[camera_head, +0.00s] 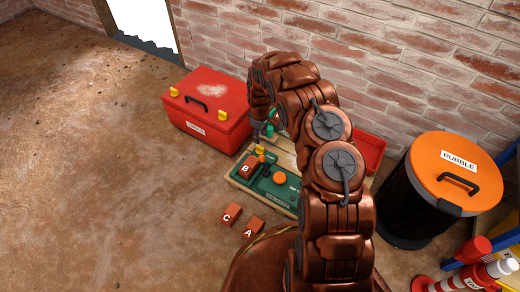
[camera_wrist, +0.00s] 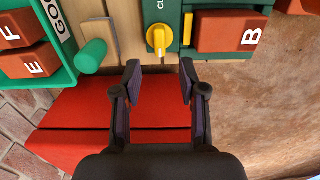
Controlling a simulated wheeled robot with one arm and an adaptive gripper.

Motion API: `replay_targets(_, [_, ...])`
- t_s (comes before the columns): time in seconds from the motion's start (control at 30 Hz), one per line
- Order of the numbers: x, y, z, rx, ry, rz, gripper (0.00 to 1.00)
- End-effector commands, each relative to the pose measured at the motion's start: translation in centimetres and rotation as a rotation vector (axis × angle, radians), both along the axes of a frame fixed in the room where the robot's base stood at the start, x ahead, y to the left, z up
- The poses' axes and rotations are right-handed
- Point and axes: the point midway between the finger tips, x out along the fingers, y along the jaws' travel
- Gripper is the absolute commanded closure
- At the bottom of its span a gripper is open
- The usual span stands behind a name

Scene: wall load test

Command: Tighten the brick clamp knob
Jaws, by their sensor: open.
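The yellow knob (camera_wrist: 160,39) sits on a green clamp block partly lettered "CL" in the wrist view, with its raised grip bar upright in the picture. Brick B (camera_wrist: 232,32) lies to the right of the knob, beside a yellow piece and against the green fixture. In the head view brick B (camera_head: 248,167) rests on the green and wood test board (camera_head: 277,200). My gripper (camera_wrist: 160,76) is open and empty. Its two fingertips are spread below the knob, apart from it. In the head view my arm hides part of the board.
A green tray (camera_wrist: 62,72) marked "GOOD" holds bricks E and F; a green cylinder (camera_wrist: 91,56) stands beside it. A red toolbox (camera_head: 207,105) is behind the board. Bricks C (camera_head: 231,213) and A (camera_head: 253,227) lie in front. A rubble bin (camera_head: 435,195) stands right. Left floor is clear.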

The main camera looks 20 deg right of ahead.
Motion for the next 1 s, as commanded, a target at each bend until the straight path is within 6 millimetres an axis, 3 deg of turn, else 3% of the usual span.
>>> replay_targets(0.27, [0.0,0.0,-2.3,0.002,0.001,0.002,0.58])
replay_targets(0.63, [-0.1,0.0,-7.3,0.002,0.001,0.000,0.58])
replay_targets(1.0, [0.0,0.0,-7.9,0.001,0.000,0.001,0.59])
